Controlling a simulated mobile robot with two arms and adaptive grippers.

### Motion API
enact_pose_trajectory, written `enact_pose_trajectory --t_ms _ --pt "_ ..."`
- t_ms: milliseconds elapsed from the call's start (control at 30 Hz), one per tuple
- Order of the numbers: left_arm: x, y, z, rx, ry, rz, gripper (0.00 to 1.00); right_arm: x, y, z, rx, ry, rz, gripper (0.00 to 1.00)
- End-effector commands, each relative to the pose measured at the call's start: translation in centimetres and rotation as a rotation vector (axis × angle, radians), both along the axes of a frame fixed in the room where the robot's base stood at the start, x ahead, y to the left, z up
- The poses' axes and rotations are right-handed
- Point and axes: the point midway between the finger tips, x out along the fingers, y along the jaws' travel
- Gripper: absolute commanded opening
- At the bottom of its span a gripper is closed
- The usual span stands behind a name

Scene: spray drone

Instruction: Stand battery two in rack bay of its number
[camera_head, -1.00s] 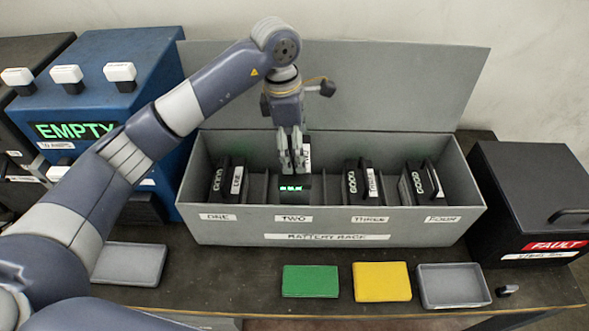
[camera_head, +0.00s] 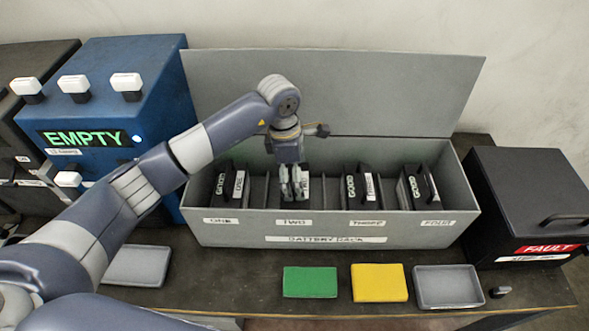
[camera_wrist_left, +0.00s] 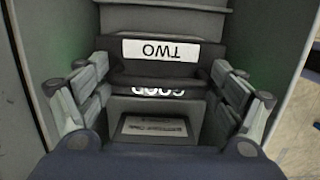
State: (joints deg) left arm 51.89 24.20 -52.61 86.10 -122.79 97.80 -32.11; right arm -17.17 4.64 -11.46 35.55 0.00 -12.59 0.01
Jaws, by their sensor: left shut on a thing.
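My left gripper (camera_head: 295,190) is down inside the grey battery rack (camera_head: 240,229), behind the label TWO (camera_head: 294,222). It is shut on battery two (camera_wrist_left: 185,72), a dark block whose white TWO label and GOOD lettering appear upside down in the left wrist view. The gripper (camera_wrist_left: 162,86) has a finger on each side of it. In the head view the fingers and the rack's front wall hide most of this battery. It looks upright and low in the bay; whether its base touches the floor cannot be told. My right gripper is not in view.
Batteries stand in bays one (camera_head: 228,186), three (camera_head: 362,187) and four (camera_head: 417,188). The rack's lid (camera_head: 400,90) is open behind. A blue box (camera_head: 110,100) showing EMPTY stands left, a black FAULT box (camera_head: 530,200) right. Green (camera_head: 310,282) and yellow (camera_head: 379,282) pads lie in front.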

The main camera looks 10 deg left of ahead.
Motion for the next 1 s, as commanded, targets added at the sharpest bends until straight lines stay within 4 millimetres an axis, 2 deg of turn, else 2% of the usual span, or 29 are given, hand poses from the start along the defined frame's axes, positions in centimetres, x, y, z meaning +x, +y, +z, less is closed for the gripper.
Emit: enact_pose_trajectory --t_ms 67,100,167,667,767,1000 --pt "0.2 -0.1 0.4 -0.005 -0.008 0.0 0.2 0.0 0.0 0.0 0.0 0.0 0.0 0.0" --pt "0.0 0.0 -0.1 0.0 0.0 0.0 0.89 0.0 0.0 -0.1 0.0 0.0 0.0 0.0" --pt "0.0 0.0 0.0 0.0 0.0 0.0 1.0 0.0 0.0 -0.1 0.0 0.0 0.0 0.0" --pt "0.1 0.1 0.5 0.0 -0.003 0.0 1.0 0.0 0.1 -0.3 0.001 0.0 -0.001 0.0" --pt "0.1 0.3 1.6 0.0 -0.005 0.0 1.0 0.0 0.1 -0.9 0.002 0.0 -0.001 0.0" --pt "0.0 0.9 6.6 0.0 -0.006 0.0 1.0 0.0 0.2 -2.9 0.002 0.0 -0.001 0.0"
